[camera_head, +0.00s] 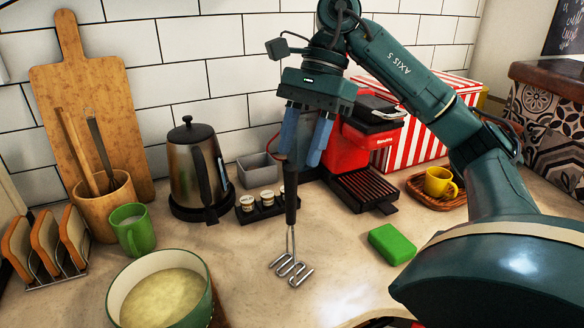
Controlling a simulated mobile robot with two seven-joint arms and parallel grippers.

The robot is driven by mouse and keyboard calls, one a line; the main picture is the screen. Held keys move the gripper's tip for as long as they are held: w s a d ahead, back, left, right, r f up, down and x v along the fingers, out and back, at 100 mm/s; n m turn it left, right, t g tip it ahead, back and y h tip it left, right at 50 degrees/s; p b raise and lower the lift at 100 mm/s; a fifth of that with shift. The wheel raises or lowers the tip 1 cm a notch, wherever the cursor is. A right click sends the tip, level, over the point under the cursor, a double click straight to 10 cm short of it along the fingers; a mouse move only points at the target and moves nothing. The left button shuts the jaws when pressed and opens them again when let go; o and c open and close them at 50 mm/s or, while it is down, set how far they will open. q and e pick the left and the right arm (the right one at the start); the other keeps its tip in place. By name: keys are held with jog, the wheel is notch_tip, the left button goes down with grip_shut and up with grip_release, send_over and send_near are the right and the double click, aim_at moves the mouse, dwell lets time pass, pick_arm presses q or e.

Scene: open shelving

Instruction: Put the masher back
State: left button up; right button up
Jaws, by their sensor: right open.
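The masher (291,205) has a dark handle and a zigzag metal head. It is upright in the middle of the camera_head view, head down, over the bare counter. I cannot tell whether its head touches the counter. My right gripper (300,160) points down from above, with its two blue fingers apart. The top of the masher's handle is at the fingertips, close to the left finger; I cannot tell whether they touch. My left gripper is not in view.
A green pot (203,309) of pale food stands front left, near a wooden utensil holder (105,210), a green mug (133,230) and a toast rack (60,265). Behind are a kettle (185,165) and a red coffee machine (345,150). A green block (391,244) lies right.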

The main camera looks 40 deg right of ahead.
pick_arm(q)
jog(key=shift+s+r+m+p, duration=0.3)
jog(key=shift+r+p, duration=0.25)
jog(key=shift+p, duration=0.45)
pick_arm(e)
jog(key=v, duration=0.3)
jog(key=shift+d+r, duration=0.15)
jog(key=shift+r, duration=0.2)
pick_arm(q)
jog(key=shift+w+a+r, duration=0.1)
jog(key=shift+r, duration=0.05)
